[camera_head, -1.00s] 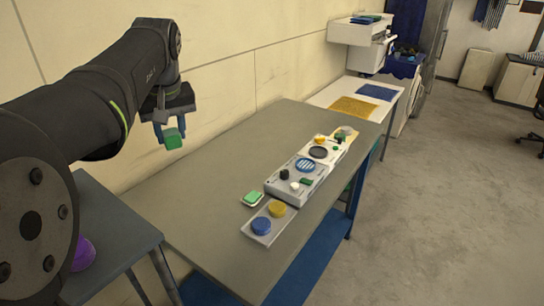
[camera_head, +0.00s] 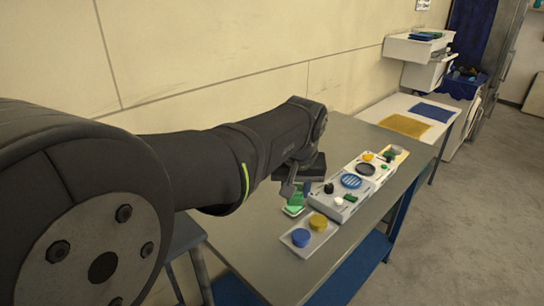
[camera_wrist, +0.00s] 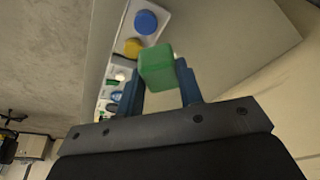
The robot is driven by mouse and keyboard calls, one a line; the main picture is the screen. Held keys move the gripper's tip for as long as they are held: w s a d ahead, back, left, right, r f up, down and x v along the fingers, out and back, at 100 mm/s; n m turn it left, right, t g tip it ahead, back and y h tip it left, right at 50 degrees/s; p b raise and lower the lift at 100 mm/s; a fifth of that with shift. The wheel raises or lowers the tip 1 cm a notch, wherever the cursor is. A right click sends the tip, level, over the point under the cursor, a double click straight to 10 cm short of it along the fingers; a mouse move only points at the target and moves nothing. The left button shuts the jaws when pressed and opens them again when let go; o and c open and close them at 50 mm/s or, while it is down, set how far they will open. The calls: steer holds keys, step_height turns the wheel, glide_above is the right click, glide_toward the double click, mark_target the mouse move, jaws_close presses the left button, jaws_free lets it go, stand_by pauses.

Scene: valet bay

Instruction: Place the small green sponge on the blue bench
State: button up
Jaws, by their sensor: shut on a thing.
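My gripper (camera_wrist: 160,80) is shut on the small green sponge (camera_wrist: 157,66), a green block between its blue fingers in the wrist view. In the head view my gripper (camera_head: 298,190) is over the grey-topped table (camera_head: 252,245), and the sponge (camera_head: 297,199) is partly hidden by the fingers. Its height above the table is hard to tell. The table has a blue frame and a blue lower shelf (camera_head: 360,265). A smaller blue-grey surface (camera_head: 188,233) shows at the left, mostly hidden by my arm; I cannot tell which is the blue bench.
A green-and-white piece (camera_head: 293,211) lies just below the held sponge in the picture. A pale tray with a blue disc (camera_head: 301,237) and a yellow disc (camera_head: 318,222) sits nearby. Several panels with knobs (camera_head: 351,181) run along the table. The table's near left part is bare.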

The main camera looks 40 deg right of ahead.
step_height(320, 180, down, 9)
steer(key=w+f, duration=0.2)
steer(key=w, duration=0.2)
steer(key=w+a+f, duration=0.1)
steer(key=w+f, duration=0.4)
steer(key=w, duration=0.2)
steer(key=shift+w+a+f, duration=0.15)
steer(key=shift+w+f, duration=0.15)
steer(key=shift+f, duration=1.95)
steer(key=shift+f, duration=0.15)
steer(key=o, duration=1)
